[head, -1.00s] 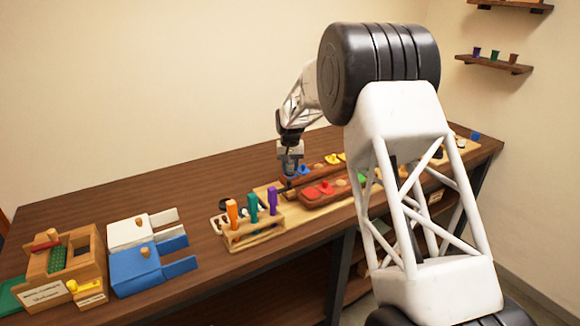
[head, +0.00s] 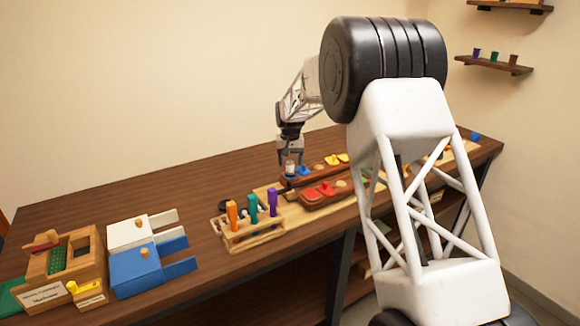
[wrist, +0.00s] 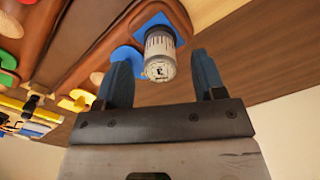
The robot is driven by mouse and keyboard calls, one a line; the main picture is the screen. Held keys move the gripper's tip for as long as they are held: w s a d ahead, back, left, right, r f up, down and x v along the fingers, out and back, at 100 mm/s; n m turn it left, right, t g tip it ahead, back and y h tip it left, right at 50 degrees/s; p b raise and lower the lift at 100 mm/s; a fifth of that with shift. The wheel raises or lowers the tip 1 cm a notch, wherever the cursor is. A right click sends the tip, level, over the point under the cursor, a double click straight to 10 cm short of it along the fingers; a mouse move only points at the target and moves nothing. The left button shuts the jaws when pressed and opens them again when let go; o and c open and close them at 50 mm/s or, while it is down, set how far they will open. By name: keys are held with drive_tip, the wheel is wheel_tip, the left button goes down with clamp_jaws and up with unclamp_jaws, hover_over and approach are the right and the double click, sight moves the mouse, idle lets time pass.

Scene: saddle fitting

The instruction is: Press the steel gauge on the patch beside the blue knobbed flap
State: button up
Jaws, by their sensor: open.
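The steel gauge (wrist: 160,52), a small grey cylinder with a marked label and a dial-like end, stands on a blue patch (wrist: 143,22) at the end of a reddish-brown block. It shows in the head view (head: 290,168) just below my gripper (head: 290,157). The blue knobbed flap (wrist: 123,60) lies beside the gauge, partly hidden behind a finger in the wrist view; it also shows in the head view (head: 304,170). My gripper (wrist: 164,78) is open, its blue-grey fingers apart, with the gauge beyond their tips and no visible contact.
A second block with red flaps (head: 325,190) lies in front. A wooden rack with orange, teal and purple handles (head: 248,222) stands to the left. Red, green and yellow flaps lie near the blue one. The bare table behind is clear.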

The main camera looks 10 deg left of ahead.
sight(291, 163)
drive_tip(key=shift+r, duration=2.45)
drive_tip(key=shift+d, duration=0.1)
drive_tip(key=shift+s+d+r, duration=0.15)
drive_tip(key=shift+d+r, duration=0.05)
drive_tip(key=shift+r, duration=0.05)
drive_tip(key=s+d+r+m, duration=0.1)
drive_tip(key=s+d+r, duration=0.4)
drive_tip(key=s+d, duration=0.4)
drive_tip(key=s+d+r+t, duration=0.1)
drive_tip(key=s+d+r, duration=0.5)
drive_tip(key=s+d, duration=0.3)
drive_tip(key=s+d+r+m, duration=0.1)
drive_tip(key=s+d+r, duration=0.4)
drive_tip(key=s+d, duration=0.4)
drive_tip(key=s+d+f, duration=0.2)
drive_tip(key=s+d, duration=0.3)
drive_tip(key=s, duration=0.6)
drive_tip(key=s+d+f+m+t, duration=0.1)
drive_tip(key=s+d, duration=0.4)
drive_tip(key=s, duration=0.6)
drive_tip(key=s+d+f, duration=0.4)
drive_tip(key=s+d, duration=0.1)
drive_tip(key=s, duration=0.6)
drive_tip(key=shift+s+d+t, duration=0.15)
drive_tip(key=shift+s+t, duration=0.15)
drive_tip(key=shift+s, duration=0.1)
drive_tip(key=shift+c, duration=0.3)
